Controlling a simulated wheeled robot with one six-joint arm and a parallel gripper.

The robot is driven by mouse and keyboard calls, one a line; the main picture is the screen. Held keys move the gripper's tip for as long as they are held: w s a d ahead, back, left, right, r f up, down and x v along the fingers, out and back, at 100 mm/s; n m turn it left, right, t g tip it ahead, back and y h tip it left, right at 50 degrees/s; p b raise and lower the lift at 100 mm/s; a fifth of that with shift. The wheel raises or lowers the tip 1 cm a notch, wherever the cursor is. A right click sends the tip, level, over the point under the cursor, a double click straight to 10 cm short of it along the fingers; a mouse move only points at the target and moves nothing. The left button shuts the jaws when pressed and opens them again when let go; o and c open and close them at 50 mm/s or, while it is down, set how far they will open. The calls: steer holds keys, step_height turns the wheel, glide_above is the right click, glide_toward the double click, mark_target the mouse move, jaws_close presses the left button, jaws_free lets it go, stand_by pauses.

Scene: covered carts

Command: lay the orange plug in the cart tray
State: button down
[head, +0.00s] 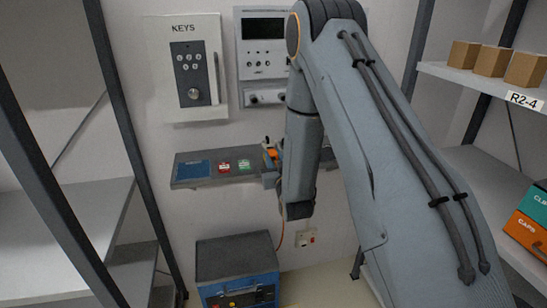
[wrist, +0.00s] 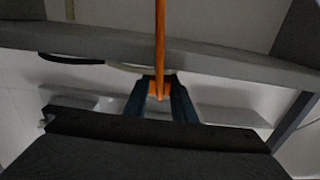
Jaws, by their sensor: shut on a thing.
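The orange plug (wrist: 158,88) is between the two dark blue fingers of my gripper (wrist: 159,98) in the wrist view. The gripper is shut on it, and an orange cord runs from it to the top of that view. In the head view the orange plug (head: 270,154) shows in my gripper (head: 271,160), at the right part of a grey wall shelf. My arm hides part of the gripper there. I cannot tell whether the plug touches the shelf. I cannot make out a cart tray in either view.
The grey wall shelf (head: 205,181) bears a blue pad (head: 194,169), a red item (head: 224,167) and a green item (head: 244,165). A blue box with a dark top (head: 237,252) stands below. A key cabinet (head: 186,70) hangs above. Racks stand on both sides.

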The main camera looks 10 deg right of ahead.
steer(key=shift+f, duration=0.3)
steer(key=c, duration=1.5)
jaws_free()
